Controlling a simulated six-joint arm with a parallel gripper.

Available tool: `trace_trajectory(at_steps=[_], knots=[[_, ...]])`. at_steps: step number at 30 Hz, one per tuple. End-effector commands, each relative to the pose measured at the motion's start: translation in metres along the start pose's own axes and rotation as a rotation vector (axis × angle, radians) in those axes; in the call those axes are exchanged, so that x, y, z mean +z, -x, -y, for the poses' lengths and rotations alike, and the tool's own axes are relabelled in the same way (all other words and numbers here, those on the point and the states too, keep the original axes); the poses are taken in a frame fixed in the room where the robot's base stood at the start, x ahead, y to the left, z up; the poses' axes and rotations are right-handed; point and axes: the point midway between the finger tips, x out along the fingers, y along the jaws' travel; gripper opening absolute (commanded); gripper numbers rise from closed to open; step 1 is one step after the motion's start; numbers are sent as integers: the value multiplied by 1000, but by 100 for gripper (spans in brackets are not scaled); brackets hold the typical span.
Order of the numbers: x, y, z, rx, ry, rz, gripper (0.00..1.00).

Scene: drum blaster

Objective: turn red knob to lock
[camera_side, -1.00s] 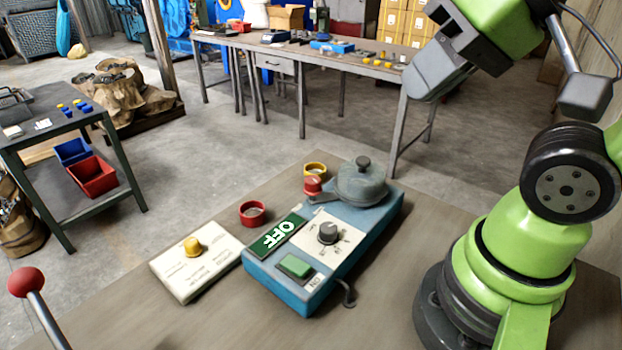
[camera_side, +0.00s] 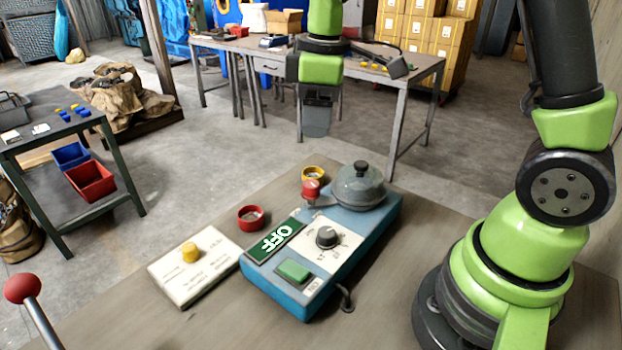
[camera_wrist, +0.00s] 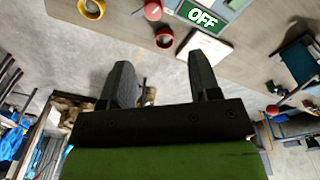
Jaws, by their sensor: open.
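The red knob (camera_side: 311,189) stands on the far left corner of the blue control box, beside the grey lidded drum (camera_side: 360,187). It also shows at the top of the wrist view (camera_wrist: 153,11). The blue box (camera_side: 318,262) carries an OFF sign (camera_side: 276,240), a grey dial (camera_side: 326,237) and a green button (camera_side: 294,270). My gripper (camera_side: 317,120) hangs in the air above and behind the red knob, pointing down. In the wrist view its two dark fingers (camera_wrist: 163,85) are apart with nothing between them.
A yellow ring (camera_side: 314,173) and a red ring (camera_side: 251,218) lie on the table near the box. A cream plate with a yellow button (camera_side: 190,252) lies to the left. A red-ball lever (camera_side: 24,285) stands at front left. A cable runs from the box.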

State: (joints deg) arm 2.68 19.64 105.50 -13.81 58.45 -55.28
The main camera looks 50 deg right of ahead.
Motion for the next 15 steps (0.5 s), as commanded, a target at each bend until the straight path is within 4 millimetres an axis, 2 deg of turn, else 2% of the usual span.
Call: trace_trajectory(at_steps=[1,3,11,15], knots=[[-2,-13,-5,-14,46,30,57],[-5,-25,-10,-27,101,55,57],[-5,-49,-14,-44,163,83,57],[-3,-74,-13,-45,161,84,57]])
